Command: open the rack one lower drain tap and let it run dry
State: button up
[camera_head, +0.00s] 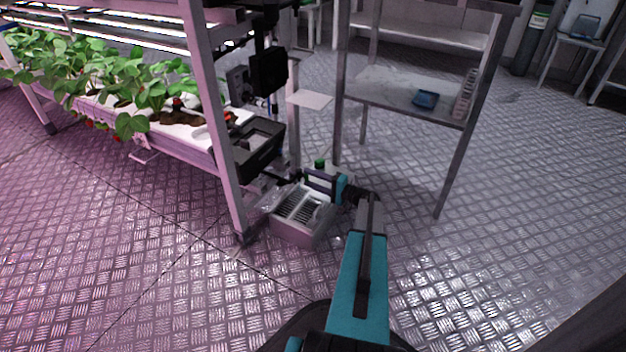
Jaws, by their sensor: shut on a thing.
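The rack's lower drain tap (286,179) shows as a small dark fitting beside the rack's end post, below the black tank. My arm reaches down from the bottom of the camera_head view. My gripper (307,181) is shut at the tap's right end, with its fingers on the tap. The handle's angle is too small to tell. A pale grey drain box (304,234) with a slotted top stands on the floor just below the tap and gripper. I cannot make out any water running.
The rack's end post (222,130) stands left of the tap, with strawberry plants (150,90) on the tier behind. A black tank (262,152) hangs above. A green-capped container (320,164) is close behind my gripper.

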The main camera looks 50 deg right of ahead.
jog(key=shift+s+d, duration=0.1)
jog(key=shift+d, duration=0.15)
jog(key=o, duration=1)
jog(key=shift+o, duration=0.2)
jog(key=shift+a, duration=0.1)
jog(key=p+v, duration=0.5)
jog(key=v, duration=0.8)
jog(key=shift+s, duration=0.4)
